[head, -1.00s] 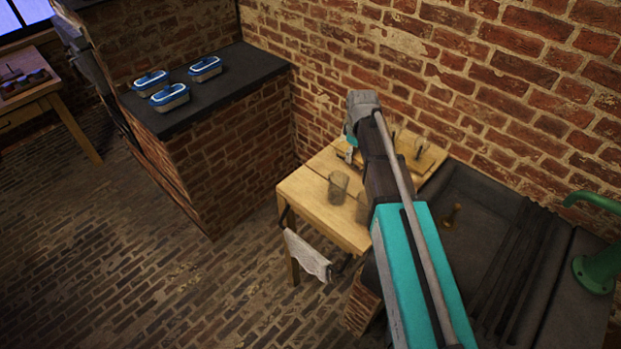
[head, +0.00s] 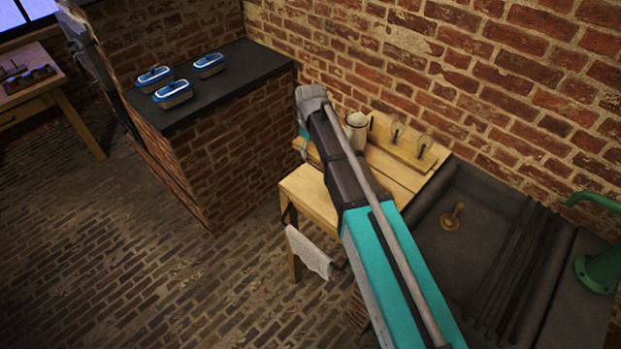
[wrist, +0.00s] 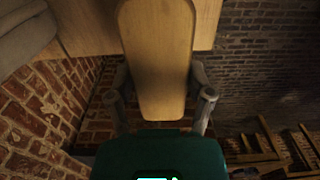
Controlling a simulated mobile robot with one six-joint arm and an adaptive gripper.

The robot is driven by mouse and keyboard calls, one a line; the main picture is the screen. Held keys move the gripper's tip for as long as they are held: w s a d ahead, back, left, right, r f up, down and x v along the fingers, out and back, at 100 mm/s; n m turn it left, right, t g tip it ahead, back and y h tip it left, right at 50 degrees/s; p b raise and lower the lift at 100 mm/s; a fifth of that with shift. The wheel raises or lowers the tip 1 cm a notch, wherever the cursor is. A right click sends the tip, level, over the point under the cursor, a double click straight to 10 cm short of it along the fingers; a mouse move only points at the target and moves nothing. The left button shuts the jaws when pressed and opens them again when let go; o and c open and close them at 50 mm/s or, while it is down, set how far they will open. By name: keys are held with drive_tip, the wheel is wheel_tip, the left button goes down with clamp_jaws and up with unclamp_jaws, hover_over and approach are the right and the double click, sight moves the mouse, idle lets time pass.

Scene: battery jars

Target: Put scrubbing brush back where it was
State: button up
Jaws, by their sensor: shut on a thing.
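The scrubbing brush (wrist: 157,35) shows in the wrist view as a long, pale wooden block with a rounded end; no bristles are visible. My gripper (wrist: 160,78) is shut on it, with one finger on each side. In the head view my gripper (head: 303,143) is mostly hidden behind my own arm, over the back left part of the wooden table (head: 305,190). The brush cannot be made out clearly there. Whether it touches anything below cannot be told.
A pale jug (head: 357,131) and a wooden rack (head: 405,155) with glass pieces stand at the table's back. A cloth (head: 308,250) hangs at its front. The dark sink (head: 425,215) is right. Blue-lidded containers (head: 172,94) sit on the dark counter (head: 235,75).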

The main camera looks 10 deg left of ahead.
drive_tip(key=shift+f, duration=0.1)
drive_tip(key=b, duration=0.6)
hover_over(311, 178)
wheel_tip(311, 178, down, 6)
drive_tip(key=shift+w+f, duration=0.1)
drive_tip(key=shift+w, duration=0.05)
idle(0.5)
drive_tip(key=shift+f+b, duration=1.85)
drive_tip(key=shift+b, duration=0.2)
drive_tip(key=shift+f, duration=0.15)
drive_tip(key=o, duration=1.3)
drive_tip(key=shift+c, duration=0.2)
drive_tip(key=shift+r, duration=0.25)
wheel_tip(311, 178, up, 12)
drive_tip(key=p, duration=1.2)
